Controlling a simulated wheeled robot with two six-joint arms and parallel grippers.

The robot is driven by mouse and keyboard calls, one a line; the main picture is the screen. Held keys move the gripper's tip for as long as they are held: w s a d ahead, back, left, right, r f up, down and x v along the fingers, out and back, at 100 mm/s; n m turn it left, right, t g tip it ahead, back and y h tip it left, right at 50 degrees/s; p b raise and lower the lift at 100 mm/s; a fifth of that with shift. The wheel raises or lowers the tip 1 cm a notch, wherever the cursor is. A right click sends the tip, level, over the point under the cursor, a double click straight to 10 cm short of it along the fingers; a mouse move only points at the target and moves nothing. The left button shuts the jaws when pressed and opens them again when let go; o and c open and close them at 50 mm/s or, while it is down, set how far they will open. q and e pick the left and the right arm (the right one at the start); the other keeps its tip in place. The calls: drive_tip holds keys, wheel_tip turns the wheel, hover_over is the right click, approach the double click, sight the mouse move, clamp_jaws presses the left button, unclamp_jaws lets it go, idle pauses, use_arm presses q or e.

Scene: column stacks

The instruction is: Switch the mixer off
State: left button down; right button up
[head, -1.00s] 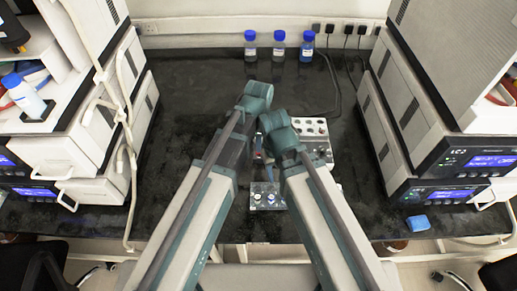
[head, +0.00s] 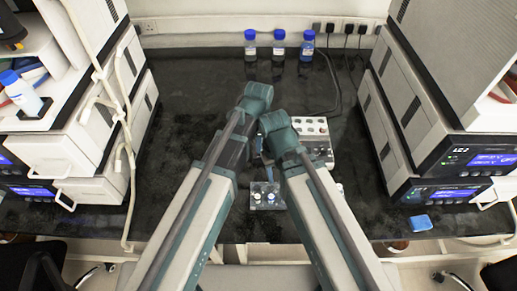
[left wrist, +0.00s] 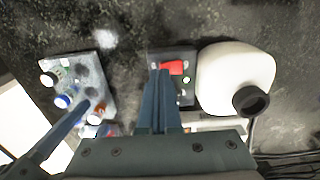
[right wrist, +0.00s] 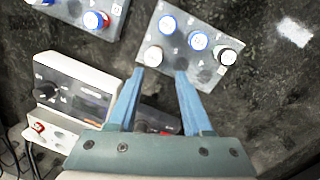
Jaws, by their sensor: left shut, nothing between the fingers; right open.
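A dark control box (left wrist: 160,58) with a raised red switch (left wrist: 173,68) and a small green light (left wrist: 186,80) shows in the left wrist view. A white rounded body with a black round opening or cap (left wrist: 250,100) is right beside it; I take these as the mixer. My left gripper (left wrist: 160,72) is shut and empty, its tips over the box just left of the red switch; contact cannot be told. My right gripper (right wrist: 160,72) is open and empty, its tips near the edge of a grey vial rack (right wrist: 188,66). In the head view my arms hide most of the mixer.
A second rack (right wrist: 72,8) and a white device with a display and knobs (right wrist: 75,95) are close to the right gripper. Tall instrument stacks stand left (head: 85,150) and right (head: 425,130). Blue-capped bottles (head: 279,45) stand at the back. Black bench is clear at left.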

use_arm(q)
drive_tip(key=shift+f+b, duration=0.45)
drive_tip(key=shift+f, duration=0.1)
use_arm(e)
drive_tip(key=shift+f, duration=0.5)
use_arm(q)
drive_tip(key=shift+r, duration=0.1)
wheel_tip(320, 180, up, 5)
drive_tip(key=p, duration=0.5)
use_arm(e)
wheel_tip(320, 180, up, 5)
drive_tip(key=shift+r, duration=0.1)
use_arm(q)
drive_tip(key=s+a+n, duration=0.3)
drive_tip(key=a+n, duration=0.6)
drive_tip(key=s+a+n, duration=0.2)
drive_tip(key=a+n, duration=0.6)
drive_tip(key=n, duration=0.1)
drive_tip(key=s+d+m+y, duration=0.1)
drive_tip(key=s+d+m, duration=0.2)
drive_tip(key=s+d, duration=0.3)
drive_tip(key=d, duration=0.5)
drive_tip(key=shift+m, duration=0.4)
